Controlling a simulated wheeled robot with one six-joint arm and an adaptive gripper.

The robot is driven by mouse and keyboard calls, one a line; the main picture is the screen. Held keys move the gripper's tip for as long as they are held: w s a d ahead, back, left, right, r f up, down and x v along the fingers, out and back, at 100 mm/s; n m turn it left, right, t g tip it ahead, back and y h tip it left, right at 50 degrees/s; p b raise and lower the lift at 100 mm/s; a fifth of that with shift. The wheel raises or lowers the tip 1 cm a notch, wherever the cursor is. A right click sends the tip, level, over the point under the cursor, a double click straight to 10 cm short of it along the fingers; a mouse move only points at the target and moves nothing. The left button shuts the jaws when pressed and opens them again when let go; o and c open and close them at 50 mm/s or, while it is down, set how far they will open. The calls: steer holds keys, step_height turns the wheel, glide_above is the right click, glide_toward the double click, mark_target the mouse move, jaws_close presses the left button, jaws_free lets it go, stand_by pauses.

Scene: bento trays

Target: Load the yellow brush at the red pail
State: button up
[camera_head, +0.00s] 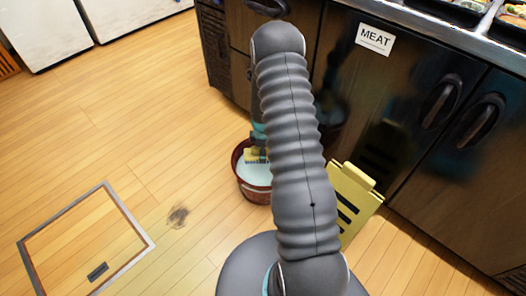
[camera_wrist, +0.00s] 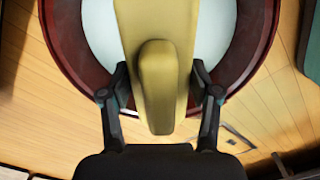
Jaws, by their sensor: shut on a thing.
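The red pail (camera_head: 237,178) stands on the wooden floor in front of the dark cabinets, with pale liquid in it. In the wrist view its dark red rim (camera_wrist: 68,40) curves around white liquid (camera_wrist: 102,38). My gripper (camera_head: 258,150) is over the pail. In the wrist view my gripper (camera_wrist: 160,92) is shut on the yellow brush (camera_wrist: 158,75), whose handle points toward me. The brush's far end is cut off by the top edge of that view. In the head view only a bit of yellow (camera_head: 251,155) shows by the fingers; my arm hides part of the pail.
A yellow folding floor sign (camera_head: 352,198) stands right of the pail, by the cabinet doors (camera_head: 400,110). A dark dirt spot (camera_head: 178,216) and a framed floor hatch (camera_head: 85,240) lie to the left. The floor between is clear.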

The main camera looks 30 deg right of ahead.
steer(key=b, duration=0.3)
glide_above(263, 168)
steer(key=shift+f, duration=3.1)
steer(key=shift+f+b, duration=0.45)
steer(key=shift+f, duration=0.15)
stand_by(0.4)
steer(key=shift+r, duration=0.1)
steer(key=shift+r+p, duration=1.6)
steer(key=shift+r, duration=1.85)
